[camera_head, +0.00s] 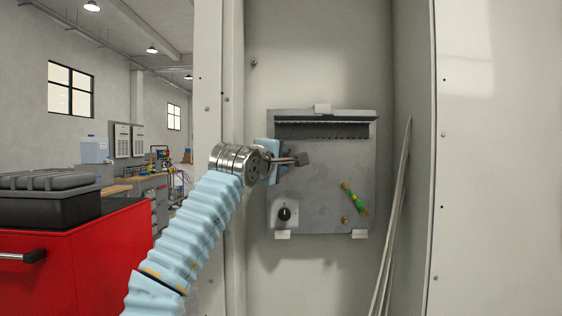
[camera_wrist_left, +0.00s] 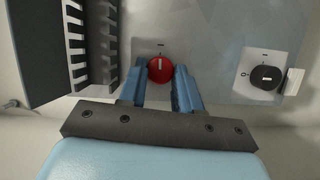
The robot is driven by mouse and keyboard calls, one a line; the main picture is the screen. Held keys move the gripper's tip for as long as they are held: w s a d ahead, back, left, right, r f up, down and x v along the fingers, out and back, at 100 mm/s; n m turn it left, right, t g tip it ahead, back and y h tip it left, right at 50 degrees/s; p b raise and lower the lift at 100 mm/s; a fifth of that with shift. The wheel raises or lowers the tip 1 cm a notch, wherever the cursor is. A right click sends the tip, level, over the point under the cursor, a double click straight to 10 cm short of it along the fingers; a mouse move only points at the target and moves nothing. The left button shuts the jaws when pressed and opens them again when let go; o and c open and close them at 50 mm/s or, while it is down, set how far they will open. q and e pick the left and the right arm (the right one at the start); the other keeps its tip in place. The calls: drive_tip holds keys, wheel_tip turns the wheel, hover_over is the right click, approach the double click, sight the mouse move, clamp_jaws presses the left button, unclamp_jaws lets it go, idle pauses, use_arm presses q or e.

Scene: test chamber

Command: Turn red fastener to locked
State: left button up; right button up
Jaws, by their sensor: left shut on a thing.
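The red fastener (camera_wrist_left: 161,69) is a round red knob with a white line on its face, on a grey panel. The line runs roughly up and down in the left wrist view, and a small dark mark sits above it. My left gripper (camera_wrist_left: 160,74) has its two blue fingers on either side of the knob and is shut on it. In the head view my left gripper (camera_head: 275,162) is at the left part of the grey panel (camera_head: 325,185) and hides the fastener. My right gripper is in neither view.
A black rotary knob (camera_head: 284,214) on a light plate sits low on the panel; it also shows in the wrist view (camera_wrist_left: 266,77). A green and yellow cylinder (camera_head: 354,198) is at the panel's right. A red cabinet (camera_head: 75,265) stands left.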

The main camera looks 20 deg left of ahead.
use_arm(q)
drive_tip(key=shift+f+m, duration=0.1)
drive_tip(key=shift+m, duration=0.3)
idle(0.3)
drive_tip(key=o, duration=1.1)
drive_tip(key=shift+c, duration=0.2)
drive_tip(key=s+a+b, duration=0.1)
drive_tip(key=s+b, duration=0.6)
drive_tip(key=s, duration=0.6)
drive_tip(key=shift+s+a+r, duration=0.15)
drive_tip(key=shift+s+r, duration=0.15)
drive_tip(key=shift+s, duration=0.05)
